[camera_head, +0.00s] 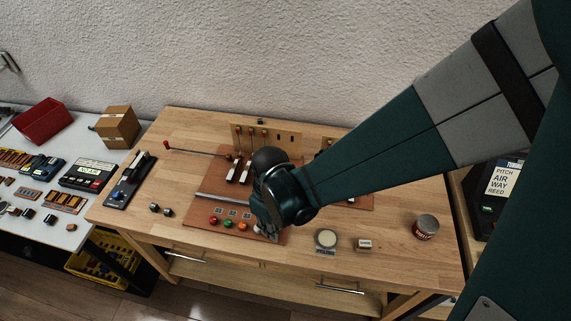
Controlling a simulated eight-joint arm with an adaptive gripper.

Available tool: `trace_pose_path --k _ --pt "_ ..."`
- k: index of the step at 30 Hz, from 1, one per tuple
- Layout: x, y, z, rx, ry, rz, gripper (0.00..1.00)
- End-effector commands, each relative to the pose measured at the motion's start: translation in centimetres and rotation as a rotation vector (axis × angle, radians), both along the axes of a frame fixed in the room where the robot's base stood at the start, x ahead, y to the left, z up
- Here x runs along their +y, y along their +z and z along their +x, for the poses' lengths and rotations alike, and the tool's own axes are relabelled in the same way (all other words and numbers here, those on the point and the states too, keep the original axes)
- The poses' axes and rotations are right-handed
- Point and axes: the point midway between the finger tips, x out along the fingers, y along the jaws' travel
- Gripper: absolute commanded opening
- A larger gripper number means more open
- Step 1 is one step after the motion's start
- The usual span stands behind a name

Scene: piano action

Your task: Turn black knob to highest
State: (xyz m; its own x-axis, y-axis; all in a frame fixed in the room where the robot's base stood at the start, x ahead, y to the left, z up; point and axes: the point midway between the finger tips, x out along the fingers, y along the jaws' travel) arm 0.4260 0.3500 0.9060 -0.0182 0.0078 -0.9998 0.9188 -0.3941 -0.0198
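A brown-red panel (205,207) lies on the wooden bench. It carries a red knob (214,221), a green knob (228,224), an orange knob (243,226) and a pale knob (258,229) in a row along its front edge. My gripper (268,233) points down over the panel's front right part, close to the right end of this row. My wrist covers much of the panel's middle and right. I cannot make out a black knob; one may be hidden behind my gripper or wrist. The fingers are small and dark, so their opening and any contact are unclear.
A round pale disc (326,238), a small block (364,244) and a tin (426,226) sit to the right. A black lever unit (130,180) stands left.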

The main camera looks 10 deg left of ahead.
Motion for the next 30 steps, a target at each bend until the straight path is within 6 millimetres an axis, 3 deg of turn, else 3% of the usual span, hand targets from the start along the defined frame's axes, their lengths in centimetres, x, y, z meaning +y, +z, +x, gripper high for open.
trace_pose_path --k 8,9,12,30 --pt "0.01 0.01 -0.07 0.001 -0.004 0.000 0.03" --pt "0.02 0.01 -0.07 0.001 -0.004 0.000 0.16" --pt "0.01 0.01 -0.06 0.001 -0.004 0.000 0.29" --pt "0.01 0.65 0.01 0.000 -0.004 0.000 0.30"
